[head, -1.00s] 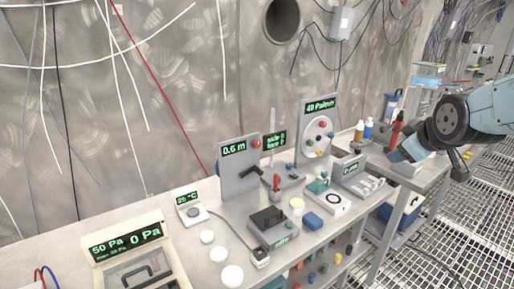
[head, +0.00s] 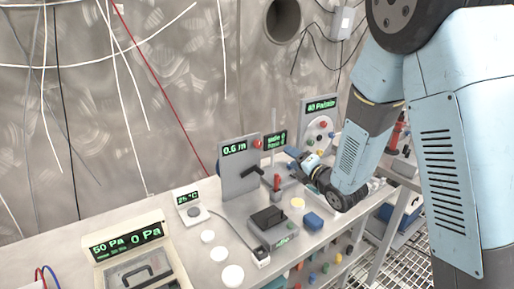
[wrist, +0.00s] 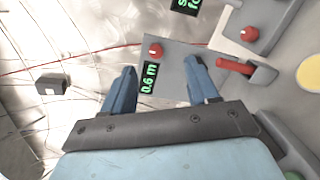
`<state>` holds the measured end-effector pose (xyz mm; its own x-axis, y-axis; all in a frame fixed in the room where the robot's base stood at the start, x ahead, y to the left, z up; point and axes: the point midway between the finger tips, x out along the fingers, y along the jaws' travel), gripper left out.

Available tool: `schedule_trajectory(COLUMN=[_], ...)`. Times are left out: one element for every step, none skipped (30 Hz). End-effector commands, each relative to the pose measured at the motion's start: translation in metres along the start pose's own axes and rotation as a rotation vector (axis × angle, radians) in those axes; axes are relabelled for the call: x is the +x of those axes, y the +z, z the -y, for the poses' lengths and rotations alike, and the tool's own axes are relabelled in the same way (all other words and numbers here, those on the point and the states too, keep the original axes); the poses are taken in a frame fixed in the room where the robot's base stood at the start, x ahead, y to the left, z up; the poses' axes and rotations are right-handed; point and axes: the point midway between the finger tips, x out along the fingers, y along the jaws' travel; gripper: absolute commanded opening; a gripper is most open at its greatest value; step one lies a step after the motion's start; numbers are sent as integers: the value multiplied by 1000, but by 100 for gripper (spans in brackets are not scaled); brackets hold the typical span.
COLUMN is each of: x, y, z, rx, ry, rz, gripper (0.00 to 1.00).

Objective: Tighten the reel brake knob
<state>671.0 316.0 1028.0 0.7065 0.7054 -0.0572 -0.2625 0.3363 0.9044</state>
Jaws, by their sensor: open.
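A grey upright panel (head: 238,180) with a green "0.6 m" readout (head: 234,149) stands on the bench in the head view. A red knob (head: 257,143) is near its upper right corner, and a black crank-like handle (head: 250,171) is on its face. In the wrist view the same red knob (wrist: 155,51) lies ahead of and between my fingertips, apart from them, with the readout (wrist: 149,79) beside it. My gripper (wrist: 162,66) is open and empty, its two blue fingers spread. In the head view my arm hides part of the bench right of the panel.
A red lever (wrist: 235,66) and another red knob (wrist: 248,35) sit close right of my gripper in the wrist view.

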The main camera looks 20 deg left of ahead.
Motion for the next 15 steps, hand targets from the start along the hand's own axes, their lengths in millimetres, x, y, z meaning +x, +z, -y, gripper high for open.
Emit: schedule_trajectory(x=[3, 4, 6, 6, 7, 8, 8, 10, 12, 14, 17, 22, 26, 30, 37], y=[-10, -15, -20, -23, -25, -27, -28, -29, -30, -30, -30, -30, -31, -31, -32], z=[2, 2, 2, 1, 1, 1, 0, 0, 0, -1, -1, -2, -2, -2, -3], rx=[-34, -53, -74, -88, -99, -109, -115, -119, -123, -124, -124, -124, -123, -123, -122], ry=[22, 35, 51, 62, 70, 78, 82, 86, 88, 89, 90, 90, 89, 90, 90], rz=[-16, -22, -30, -33, -36, -39, -41, -42, -42, -42, -42, -42, -43, -43, -44], gripper=[59, 59, 59, 59, 59, 59, 59, 59, 59, 59, 59, 59, 59, 59, 59])
